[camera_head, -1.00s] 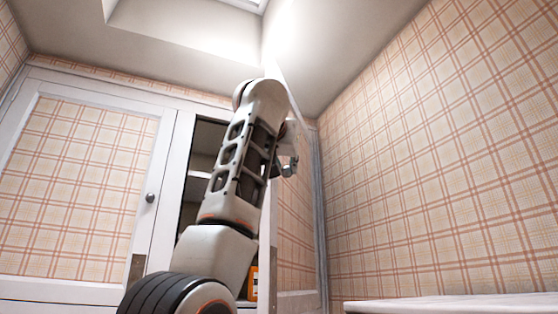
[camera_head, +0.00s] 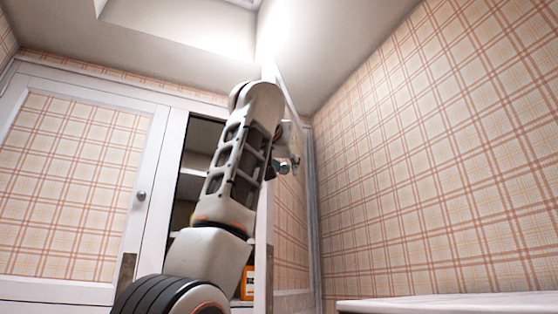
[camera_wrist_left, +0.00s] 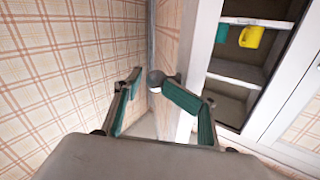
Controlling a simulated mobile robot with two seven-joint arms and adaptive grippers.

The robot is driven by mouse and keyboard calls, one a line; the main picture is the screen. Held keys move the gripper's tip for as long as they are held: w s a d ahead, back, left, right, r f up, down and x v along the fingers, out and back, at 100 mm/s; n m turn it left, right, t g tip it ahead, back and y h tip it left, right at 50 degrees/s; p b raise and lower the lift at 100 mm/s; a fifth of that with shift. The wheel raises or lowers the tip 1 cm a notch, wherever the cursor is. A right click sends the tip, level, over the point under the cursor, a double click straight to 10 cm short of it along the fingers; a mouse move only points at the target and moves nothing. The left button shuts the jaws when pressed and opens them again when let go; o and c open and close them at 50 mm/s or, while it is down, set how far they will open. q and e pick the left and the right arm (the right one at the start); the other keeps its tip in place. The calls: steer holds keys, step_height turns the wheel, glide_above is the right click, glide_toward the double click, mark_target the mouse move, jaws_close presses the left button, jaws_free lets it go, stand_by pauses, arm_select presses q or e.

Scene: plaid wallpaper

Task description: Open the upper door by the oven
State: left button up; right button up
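The upper door (camera_head: 291,235), white-framed with a plaid panel, stands swung well open at the right of the cabinet, seen nearly edge-on. It also shows in the left wrist view (camera_wrist_left: 200,50), with its round knob (camera_wrist_left: 155,77) on the outer face. My left gripper (camera_head: 286,166) is at the door's outer side, partly hidden behind my own arm. In the left wrist view its teal-padded fingers (camera_wrist_left: 153,79) are spread apart, with the knob between or just beyond the tips; contact is unclear. My right gripper is not in view.
The open cabinet has white shelves (camera_wrist_left: 238,72) holding a yellow cup (camera_wrist_left: 250,37) and an orange box (camera_head: 248,284). A shut plaid door (camera_head: 75,180) is at left. The plaid wall (camera_head: 430,170) stands close on the right, above a pale surface (camera_head: 450,304).

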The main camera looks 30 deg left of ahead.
arm_select(q)
steer(key=v, duration=1.2)
steer(key=shift+r, duration=0.1)
